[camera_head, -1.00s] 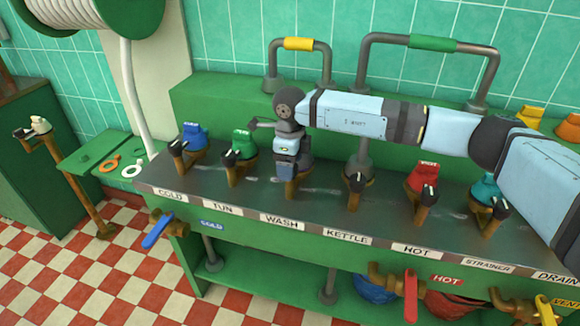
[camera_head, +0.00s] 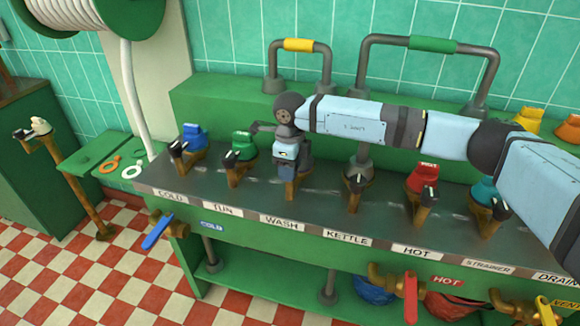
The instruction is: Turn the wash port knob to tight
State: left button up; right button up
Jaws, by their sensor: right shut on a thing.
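The wash port (camera_head: 291,189) is a brass fitting behind the WASH label (camera_head: 282,223) on the green bench. Its knob is hidden under my right gripper (camera_head: 287,172), which points down over it from above. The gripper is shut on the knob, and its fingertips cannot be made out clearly. My right arm (camera_head: 362,119) reaches in from the right across the bench. My left gripper does not show.
Ports with a blue knob (camera_head: 193,136) and a green knob (camera_head: 242,144) stand to the left. The kettle port (camera_head: 355,186), a red knob (camera_head: 423,176) and a teal knob (camera_head: 487,189) stand to the right. Pipe handles (camera_head: 299,45) rise behind.

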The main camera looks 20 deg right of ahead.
jog(key=m, duration=0.4)
jog(key=shift+r+m+p, duration=0.1)
jog(key=shift+m+p, duration=0.2)
jog(key=shift+p, duration=0.1)
jog(key=m+p, duration=0.1)
jog(key=m, duration=0.3)
jog(key=shift+m, duration=0.3)
jog(key=o, duration=0.9)
notch_tip(320, 180, up, 14)
jog(key=shift+f+p, duration=0.1)
jog(key=shift+p, duration=0.25)
jog(key=shift+f, duration=0.1)
